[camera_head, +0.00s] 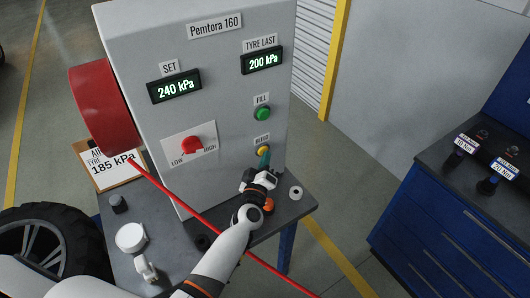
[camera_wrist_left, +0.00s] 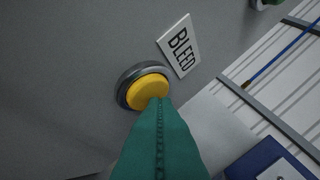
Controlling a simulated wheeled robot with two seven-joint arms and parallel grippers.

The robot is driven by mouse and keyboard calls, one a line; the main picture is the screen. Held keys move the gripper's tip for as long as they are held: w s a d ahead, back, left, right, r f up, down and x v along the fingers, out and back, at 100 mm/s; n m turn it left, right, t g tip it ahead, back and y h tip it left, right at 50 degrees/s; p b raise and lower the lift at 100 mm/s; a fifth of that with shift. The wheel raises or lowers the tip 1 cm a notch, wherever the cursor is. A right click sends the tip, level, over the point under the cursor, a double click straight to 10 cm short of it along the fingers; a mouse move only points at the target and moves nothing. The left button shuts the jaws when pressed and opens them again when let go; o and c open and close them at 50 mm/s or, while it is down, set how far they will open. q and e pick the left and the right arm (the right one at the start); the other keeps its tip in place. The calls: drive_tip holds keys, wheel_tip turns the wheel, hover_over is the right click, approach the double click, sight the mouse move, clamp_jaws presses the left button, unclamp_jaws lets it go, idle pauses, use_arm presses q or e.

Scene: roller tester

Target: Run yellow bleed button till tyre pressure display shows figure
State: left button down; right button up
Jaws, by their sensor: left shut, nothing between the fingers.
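The yellow bleed button (camera_head: 263,150) sits low on the grey front of the Pemtora 160 cabinet (camera_head: 217,100), under its BLEED label. It also shows in the left wrist view (camera_wrist_left: 150,92), inside a dark metal ring. My left gripper (camera_head: 264,162) is shut with nothing between its teal fingers, and the fingertips are at the button's lower edge. I cannot tell whether the button is pressed in. The TYRE LAST display (camera_head: 262,61) reads 200 kPa. The SET display (camera_head: 174,86) reads 240 kPa. My right gripper is not in view.
A green FILL button (camera_head: 262,114) sits above the bleed button, and a red LOW-HIGH knob (camera_head: 192,145) is to the left. A clipboard (camera_head: 117,178) reads 185 kPa. A red hose (camera_head: 170,191) crosses behind my arm. A white ring (camera_head: 296,193) lies on the bench.

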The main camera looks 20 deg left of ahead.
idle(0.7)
use_arm(q)
drive_tip(key=shift+s+d, duration=0.55)
drive_tip(key=shift+d, duration=0.05)
drive_tip(key=shift+d+p, duration=0.1)
drive_tip(key=shift+p, duration=0.2)
drive_tip(key=shift+s+d+p, duration=0.25)
drive_tip(key=shift+s+d, duration=0.55)
drive_tip(key=shift+d, duration=0.15)
drive_tip(key=shift+s+d+p, duration=0.25)
drive_tip(key=shift+s+d, duration=0.5)
drive_tip(key=shift+d, duration=0.2)
